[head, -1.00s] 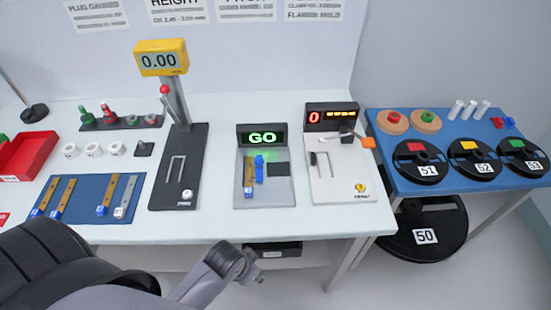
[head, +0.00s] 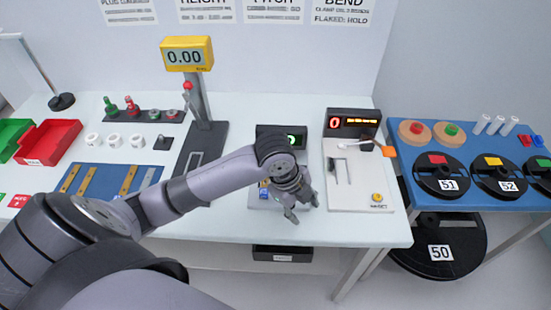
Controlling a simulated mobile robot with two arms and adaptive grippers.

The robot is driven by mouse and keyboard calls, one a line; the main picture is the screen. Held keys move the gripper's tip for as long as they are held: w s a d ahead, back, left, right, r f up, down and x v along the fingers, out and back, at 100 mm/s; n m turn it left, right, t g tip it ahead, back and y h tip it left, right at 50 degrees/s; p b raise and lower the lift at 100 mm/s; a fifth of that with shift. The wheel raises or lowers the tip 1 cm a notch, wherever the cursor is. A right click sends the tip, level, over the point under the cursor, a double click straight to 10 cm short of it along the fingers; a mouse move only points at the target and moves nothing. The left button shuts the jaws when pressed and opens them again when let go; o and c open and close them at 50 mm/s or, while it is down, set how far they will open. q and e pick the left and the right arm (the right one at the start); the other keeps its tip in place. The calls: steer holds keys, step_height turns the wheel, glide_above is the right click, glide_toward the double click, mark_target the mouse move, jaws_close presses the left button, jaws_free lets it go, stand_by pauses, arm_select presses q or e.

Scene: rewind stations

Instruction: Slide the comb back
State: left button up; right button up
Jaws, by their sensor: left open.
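The comb station (head: 255,203) is a grey plate with a black display box (head: 267,131) behind it. My left arm reaches across and hides most of the plate and part of the display's green text. A small blue part (head: 263,190) shows just left of my left gripper, likely on the comb; the rest of the comb is hidden. My left gripper (head: 303,209) is open, fingers pointing down, over the right front of that station. I cannot tell whether it touches anything. My right gripper is not in view.
A white station (head: 375,196) with a lever and orange-tipped arm stands close right of the gripper. A height gauge (head: 200,140) and blue mat (head: 85,180) with gold strips lie left. A blue side table (head: 470,215) holds numbered black reels.

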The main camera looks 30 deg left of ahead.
arm_select(q)
steer(key=w+a+r+m, duration=0.3)
steer(key=a+r+m, duration=0.1)
steer(key=a+r, duration=0.4)
steer(key=w+a+r+m, duration=0.4)
steer(key=a+r, duration=0.5)
steer(key=shift+g+y, duration=0.4)
steer(key=d+f, duration=0.1)
steer(key=f, duration=0.4)
steer(key=w+d+f+p, duration=0.1)
steer(key=f, duration=0.5)
steer(key=w+f, duration=0.1)
steer(key=f, duration=0.5)
steer(key=shift+w+d+f+p, duration=0.1)
steer(key=shift+d+p, duration=0.3)
jaws_close()
